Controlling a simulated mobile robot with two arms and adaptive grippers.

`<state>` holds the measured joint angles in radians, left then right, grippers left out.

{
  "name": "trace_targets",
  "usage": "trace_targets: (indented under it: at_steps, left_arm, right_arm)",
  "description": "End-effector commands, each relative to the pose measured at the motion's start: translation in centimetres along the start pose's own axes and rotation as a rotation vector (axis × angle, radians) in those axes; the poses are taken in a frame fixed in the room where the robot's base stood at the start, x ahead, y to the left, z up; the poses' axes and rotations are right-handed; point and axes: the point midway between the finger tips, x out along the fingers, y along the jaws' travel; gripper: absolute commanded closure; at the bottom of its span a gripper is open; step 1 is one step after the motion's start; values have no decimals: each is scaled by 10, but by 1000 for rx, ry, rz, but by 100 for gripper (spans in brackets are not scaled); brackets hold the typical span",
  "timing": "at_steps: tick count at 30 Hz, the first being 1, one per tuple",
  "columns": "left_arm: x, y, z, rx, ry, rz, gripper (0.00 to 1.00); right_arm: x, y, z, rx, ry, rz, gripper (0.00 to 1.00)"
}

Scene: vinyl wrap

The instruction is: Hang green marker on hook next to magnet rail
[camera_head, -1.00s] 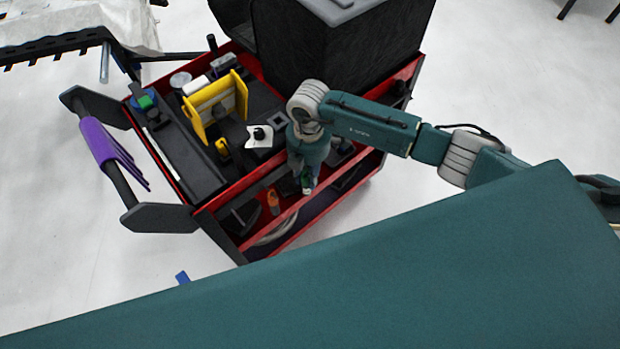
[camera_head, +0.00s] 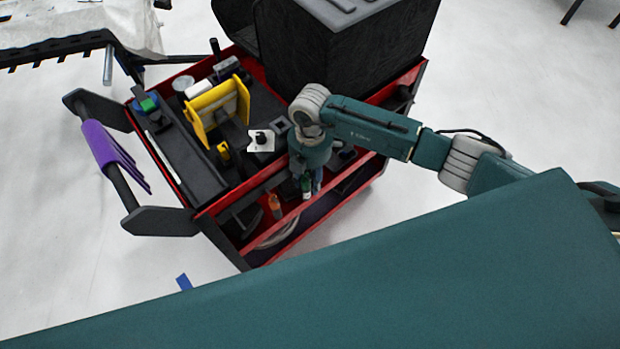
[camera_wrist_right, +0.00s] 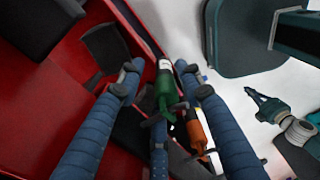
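My right gripper (camera_wrist_right: 160,82) reaches down at the front side of the red cart; in the head view its arm hides much of this spot. Its blue fingers are spread apart. A green marker (camera_wrist_right: 166,88) with a white end lies between them, with gaps visible at both sides; contact with the rear finger cannot be told. The marker also shows below my right wrist in the head view (camera_head: 306,184). A small dark hook-like piece (camera_wrist_right: 177,107) is close to it. The magnet rail cannot be clearly made out. What looks like my left gripper (camera_wrist_right: 256,95) is small and unclear.
An orange tool (camera_wrist_right: 196,134) hangs or stands beside the green marker. The red cart (camera_head: 226,200) carries a yellow holder (camera_head: 214,103) and a large black box (camera_head: 340,55). A purple cloth (camera_head: 112,150) drapes over its handle.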

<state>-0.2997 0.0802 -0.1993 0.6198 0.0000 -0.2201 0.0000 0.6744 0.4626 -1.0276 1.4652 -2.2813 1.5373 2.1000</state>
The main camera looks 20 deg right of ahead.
Motion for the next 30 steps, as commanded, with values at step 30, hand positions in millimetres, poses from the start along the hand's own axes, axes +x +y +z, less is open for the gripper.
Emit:
trace_targets:
  at_steps: [30]
  left_arm:
    - [0, 0, 0, 1, 0, 1, 100]
  right_arm:
    - [-123, -3, 1, 2, 3, 17, 47]
